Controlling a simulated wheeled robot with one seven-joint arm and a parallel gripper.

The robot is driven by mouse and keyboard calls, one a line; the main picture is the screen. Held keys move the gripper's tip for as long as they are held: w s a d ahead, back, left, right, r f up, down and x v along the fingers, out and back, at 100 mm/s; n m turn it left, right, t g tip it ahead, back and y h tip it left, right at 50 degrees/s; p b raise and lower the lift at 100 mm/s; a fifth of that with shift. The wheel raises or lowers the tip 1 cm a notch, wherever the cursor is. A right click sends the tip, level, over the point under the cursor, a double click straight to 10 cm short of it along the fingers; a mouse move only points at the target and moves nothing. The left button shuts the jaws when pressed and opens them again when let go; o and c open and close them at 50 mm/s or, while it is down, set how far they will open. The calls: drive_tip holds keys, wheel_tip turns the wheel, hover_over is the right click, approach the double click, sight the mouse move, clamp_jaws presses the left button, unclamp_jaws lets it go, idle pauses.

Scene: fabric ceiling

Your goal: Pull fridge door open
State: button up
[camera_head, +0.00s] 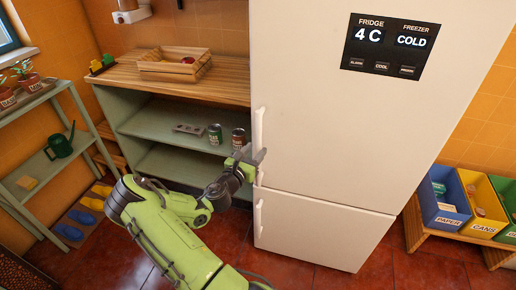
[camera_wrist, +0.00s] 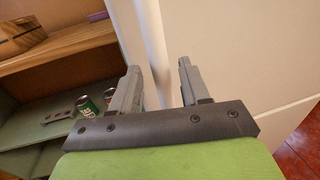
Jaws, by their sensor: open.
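The white fridge (camera_head: 340,125) stands upright, with a large upper door and a smaller lower door (camera_head: 315,232). Both doors look shut. The upper door's long vertical handle (camera_head: 259,132) runs along its left edge, and a shorter handle (camera_head: 259,217) is on the lower door. My gripper (camera_head: 258,160) is at the lower part of the upper handle. In the wrist view my gripper (camera_wrist: 160,85) is open, and the handle (camera_wrist: 154,45) passes between its two fingers, closer to the left one. I cannot tell whether a finger touches it.
A green shelf unit with a wooden top (camera_head: 165,75) stands left of the fridge, holding a wooden crate (camera_head: 175,65) and two cans (camera_head: 215,134). Recycling bins (camera_head: 445,203) stand at the right. Red tiled floor (camera_head: 430,270) is open in front.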

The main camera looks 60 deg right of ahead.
sight(257, 149)
drive_tip(key=shift+d, duration=1.6)
drive_tip(key=shift+c, duration=0.4)
clamp_jaws()
